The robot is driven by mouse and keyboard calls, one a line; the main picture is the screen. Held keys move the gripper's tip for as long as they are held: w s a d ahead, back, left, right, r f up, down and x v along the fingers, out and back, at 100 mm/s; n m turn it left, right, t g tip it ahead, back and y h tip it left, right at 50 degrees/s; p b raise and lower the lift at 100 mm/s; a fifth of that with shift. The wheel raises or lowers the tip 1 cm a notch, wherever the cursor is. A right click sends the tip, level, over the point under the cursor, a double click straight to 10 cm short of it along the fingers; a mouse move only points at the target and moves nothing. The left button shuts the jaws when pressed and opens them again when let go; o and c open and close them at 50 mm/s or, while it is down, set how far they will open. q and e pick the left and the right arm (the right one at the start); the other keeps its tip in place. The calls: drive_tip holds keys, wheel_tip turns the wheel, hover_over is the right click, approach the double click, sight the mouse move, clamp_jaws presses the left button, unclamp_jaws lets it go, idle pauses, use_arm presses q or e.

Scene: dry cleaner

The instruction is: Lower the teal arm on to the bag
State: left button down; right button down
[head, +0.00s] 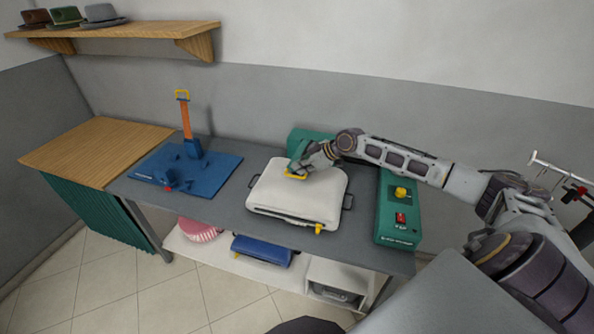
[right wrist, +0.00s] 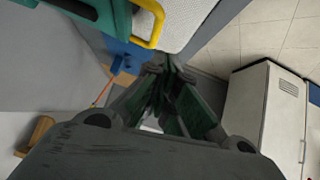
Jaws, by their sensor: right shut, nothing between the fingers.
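A cream, padded bag-like thing (head: 297,204) with dark side handles lies on the grey table. A teal machine (head: 398,212) with a yellow knob and a red switch stands right of it, with a teal part behind the bag. My right gripper (head: 298,171) is over the far part of the bag, by a yellow handle (head: 296,177). In the right wrist view the handle (right wrist: 157,30) joins a teal bar, the teal arm (right wrist: 95,5), above a pale surface. The gripper (right wrist: 168,70) is shut and empty, apart from the handle. My forearm hides much of the arm. My left gripper is out of view.
A blue machine (head: 205,172) with an upright orange arm stands left on the table. A wooden counter (head: 98,150) is further left. Hats rest on a wall shelf (head: 125,30). A blue case (head: 265,249) lies on the lower shelf.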

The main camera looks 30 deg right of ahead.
drive_tip(key=shift+a+b+v, duration=0.2)
drive_tip(key=shift+b+v, duration=0.3)
drive_tip(key=shift+v, duration=2.35)
drive_tip(key=shift+s, duration=0.15)
